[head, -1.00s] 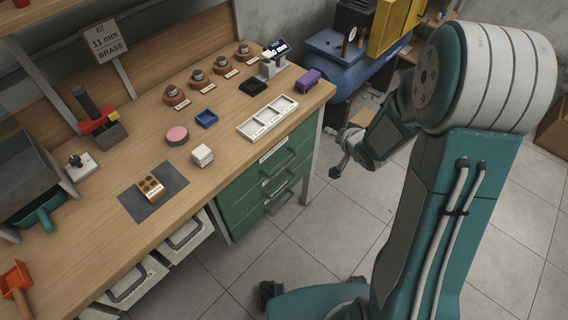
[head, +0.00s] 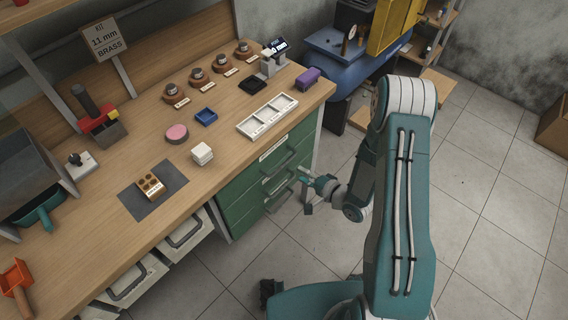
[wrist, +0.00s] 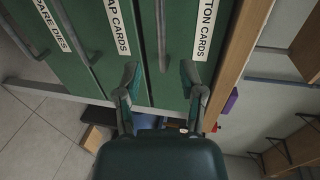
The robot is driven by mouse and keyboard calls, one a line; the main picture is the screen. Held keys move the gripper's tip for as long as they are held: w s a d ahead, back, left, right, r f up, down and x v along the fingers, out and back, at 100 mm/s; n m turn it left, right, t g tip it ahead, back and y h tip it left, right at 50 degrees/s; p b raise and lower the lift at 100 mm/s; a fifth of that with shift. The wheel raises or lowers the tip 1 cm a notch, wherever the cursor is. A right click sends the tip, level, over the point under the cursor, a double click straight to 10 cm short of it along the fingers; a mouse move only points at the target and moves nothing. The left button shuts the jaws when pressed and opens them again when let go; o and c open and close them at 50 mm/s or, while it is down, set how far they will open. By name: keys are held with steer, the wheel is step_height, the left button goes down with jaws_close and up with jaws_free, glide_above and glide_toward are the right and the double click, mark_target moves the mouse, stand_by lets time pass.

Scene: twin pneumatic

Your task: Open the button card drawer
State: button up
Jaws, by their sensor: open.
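The button card drawer (head: 242,182) is the top green drawer under the bench's right end, and it looks shut. In the head view my gripper (head: 303,176) is just in front of the drawers' right side. Contact with the handle cannot be told.
The snap-type card drawer (wrist: 118,25), label partly cut off, and the spare dies drawer (wrist: 52,24) are below, each with a bar handle. The bench top (head: 225,135) overhangs closely. A white tray (head: 267,116) lies above. Floor in front is clear.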

mark_target(284, 163)
steer(key=x, duration=0.8)
steer(key=shift+w+a, duration=0.15)
steer(key=shift+c, duration=0.3)
jaws_close()
